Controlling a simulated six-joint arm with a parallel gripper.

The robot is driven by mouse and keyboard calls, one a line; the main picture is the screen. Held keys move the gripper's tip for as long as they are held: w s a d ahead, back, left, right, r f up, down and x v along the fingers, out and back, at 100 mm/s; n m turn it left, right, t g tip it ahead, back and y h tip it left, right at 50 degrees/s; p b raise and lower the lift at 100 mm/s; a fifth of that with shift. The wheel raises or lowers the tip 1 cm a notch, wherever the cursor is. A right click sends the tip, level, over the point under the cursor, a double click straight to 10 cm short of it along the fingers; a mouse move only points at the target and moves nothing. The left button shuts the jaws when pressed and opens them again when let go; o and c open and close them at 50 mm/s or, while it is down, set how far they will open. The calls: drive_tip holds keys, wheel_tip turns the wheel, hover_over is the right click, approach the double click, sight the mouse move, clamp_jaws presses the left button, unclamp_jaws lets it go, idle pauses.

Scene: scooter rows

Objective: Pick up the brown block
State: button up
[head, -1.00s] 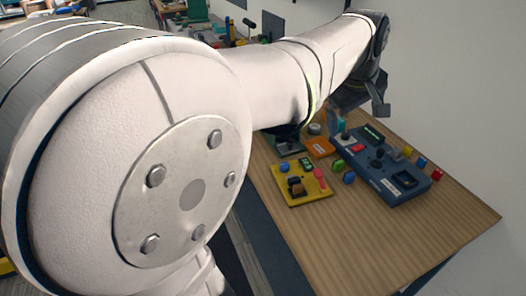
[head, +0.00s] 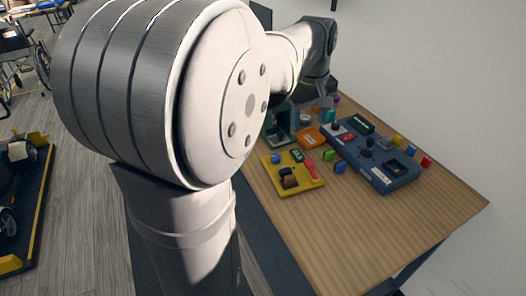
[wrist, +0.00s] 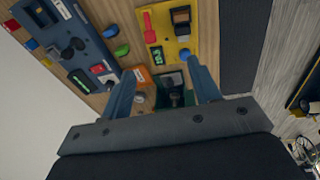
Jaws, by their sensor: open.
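A brown-and-black piece (head: 288,179) sits on the yellow board (head: 309,184) on the wooden table. It also shows near the top of the wrist view (wrist: 181,14). I cannot tell whether it is a loose block or part of the board; no other plainly brown block shows. My gripper (wrist: 158,68) is open, with nothing seen between its fingers. In the wrist view the yellow board lies beyond the right fingertip. In the head view my gripper (head: 325,112) is small and unclear, near the table's far end, beyond the yellow board.
A navy panel (head: 365,160) with knobs stands right of the yellow board. An orange plate (head: 309,138) and a green device (head: 281,138) lie behind it. Green (head: 329,155) and blue (head: 340,168) pieces lie between board and panel. The table's near part (head: 370,235) is clear.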

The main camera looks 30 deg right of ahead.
drive_tip(key=w+a+f+g+y, duration=0.1)
drive_tip(key=w+a+f, duration=0.2)
drive_tip(key=f, duration=0.1)
hover_over(290, 176)
wheel_tip(290, 176, down, 11)
drive_tip(key=shift+m, duration=0.3)
wheel_tip(290, 176, down, 4)
drive_tip(key=shift+f, duration=0.65)
drive_tip(key=c, duration=1.1)
drive_tip(key=shift+o, duration=0.2)
drive_tip(key=shift+r, duration=0.1)
